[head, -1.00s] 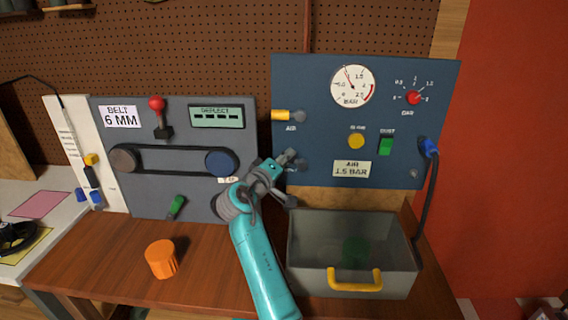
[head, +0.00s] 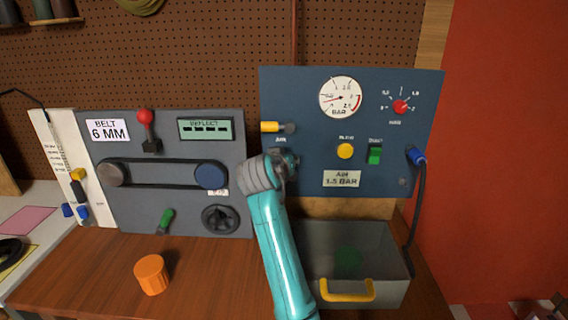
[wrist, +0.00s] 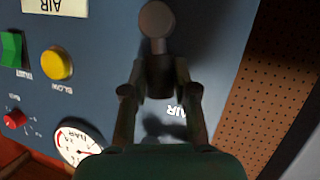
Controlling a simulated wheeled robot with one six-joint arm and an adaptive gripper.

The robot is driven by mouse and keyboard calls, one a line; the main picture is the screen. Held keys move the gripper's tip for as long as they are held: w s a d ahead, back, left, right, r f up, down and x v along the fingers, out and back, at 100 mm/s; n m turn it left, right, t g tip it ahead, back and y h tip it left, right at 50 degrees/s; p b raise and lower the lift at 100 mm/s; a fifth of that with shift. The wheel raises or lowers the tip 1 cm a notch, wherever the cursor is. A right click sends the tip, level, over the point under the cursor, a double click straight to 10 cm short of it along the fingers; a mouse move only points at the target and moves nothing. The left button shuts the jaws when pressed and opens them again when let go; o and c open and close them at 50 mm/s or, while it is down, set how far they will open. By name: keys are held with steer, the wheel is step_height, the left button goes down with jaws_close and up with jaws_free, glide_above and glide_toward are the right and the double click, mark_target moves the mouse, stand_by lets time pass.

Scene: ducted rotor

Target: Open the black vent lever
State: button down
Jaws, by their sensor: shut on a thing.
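The black vent lever (wrist: 159,78) is between my gripper's fingers in the wrist view, which sees the panel upside down. Its round grey pivot end (wrist: 157,19) shows beyond the fingertips. My gripper (head: 285,160) is shut on the lever at the lower left of the blue air panel (head: 300,85), below the AIR label. The fingers also show in the wrist view (wrist: 158,88). In the head view my gripper and wrist hide most of the lever and its label. The pressure gauge (head: 340,97) has its needle pointing left and slightly down.
The yellow air lever (head: 270,127) lies sideways just above my gripper. A yellow button (head: 345,151) and green switch (head: 375,155) are to the right. A grey bin (head: 390,235) stands below the panel. An orange knob-like part (head: 151,275) sits on the bench.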

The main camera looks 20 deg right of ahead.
steer(key=shift+s+d+m+y, duration=0.15)
steer(key=shift+d+m+y, duration=0.3)
steer(key=shift+m+y, duration=0.2)
steer(key=shift+d, duration=0.1)
steer(key=c, duration=0.9)
jaws_free()
steer(key=shift+s+r, duration=0.1)
steer(key=v, duration=1.1)
steer(key=shift+s+a+r, duration=0.1)
steer(key=shift+s+a, duration=0.2)
